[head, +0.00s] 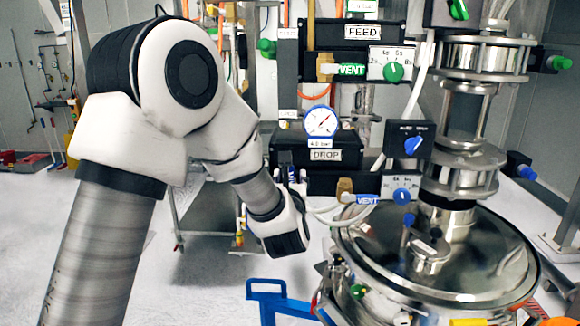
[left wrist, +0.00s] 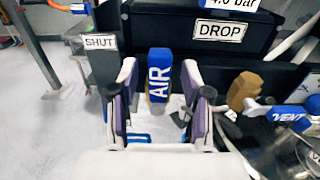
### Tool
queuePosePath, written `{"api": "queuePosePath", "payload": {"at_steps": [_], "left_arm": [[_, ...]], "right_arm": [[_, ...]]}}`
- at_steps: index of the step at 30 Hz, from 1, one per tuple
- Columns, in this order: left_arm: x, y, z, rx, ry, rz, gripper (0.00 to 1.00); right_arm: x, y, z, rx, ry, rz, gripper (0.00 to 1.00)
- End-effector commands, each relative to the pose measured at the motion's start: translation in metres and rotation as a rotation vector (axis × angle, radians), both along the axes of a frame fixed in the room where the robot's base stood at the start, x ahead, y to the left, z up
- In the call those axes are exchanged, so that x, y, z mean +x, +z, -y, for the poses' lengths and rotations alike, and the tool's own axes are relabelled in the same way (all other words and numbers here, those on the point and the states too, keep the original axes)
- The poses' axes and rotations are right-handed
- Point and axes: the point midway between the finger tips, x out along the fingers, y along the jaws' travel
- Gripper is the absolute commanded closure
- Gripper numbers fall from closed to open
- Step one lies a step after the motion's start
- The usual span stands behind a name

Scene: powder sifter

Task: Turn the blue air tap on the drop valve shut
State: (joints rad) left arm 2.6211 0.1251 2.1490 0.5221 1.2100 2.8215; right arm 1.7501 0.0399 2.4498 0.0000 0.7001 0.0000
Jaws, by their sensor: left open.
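The blue air tap (left wrist: 159,75), lettered AIR, stands upright in the left wrist view, below and left of the DROP label (left wrist: 219,31). A SHUT label (left wrist: 100,42) is to its left. My left gripper (left wrist: 158,82) is open, one finger on each side of the tap, with visible gaps between. In the head view my left gripper (head: 290,177) is small and dark by the left end of the drop valve block (head: 327,184); the tap is mostly hidden there. My right gripper is not in view.
A blue VENT tap (head: 367,199) and a blue knob (head: 402,195) are just right of the drop valve. A pressure gauge (head: 321,121) sits above it. The round steel sifter lid (head: 480,255) is lower right. Open floor lies at left.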

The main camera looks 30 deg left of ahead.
Motion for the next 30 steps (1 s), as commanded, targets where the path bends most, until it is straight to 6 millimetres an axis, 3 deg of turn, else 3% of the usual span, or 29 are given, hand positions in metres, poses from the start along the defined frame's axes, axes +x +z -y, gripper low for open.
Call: {"api": "queuePosePath", "payload": {"at_steps": [3, 11, 15, 25, 30], "left_arm": [[0.011, 0.002, -0.007, 0.000, -0.001, 0.000, 0.52], [0.014, -0.001, -0.008, 0.002, -0.001, -0.001, 0.52], [0.014, -0.001, -0.008, 0.002, -0.002, -0.001, 1.00], [0.015, -0.001, -0.008, 0.005, -0.002, -0.003, 1.00], [0.025, -0.002, -0.008, 0.030, -0.002, -0.017, 1.00]], "right_arm": [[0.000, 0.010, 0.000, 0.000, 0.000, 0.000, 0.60], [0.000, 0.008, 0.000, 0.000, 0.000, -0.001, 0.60], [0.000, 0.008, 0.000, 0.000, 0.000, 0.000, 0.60], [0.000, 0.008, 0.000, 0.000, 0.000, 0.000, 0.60], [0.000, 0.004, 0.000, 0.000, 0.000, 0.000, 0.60]]}}
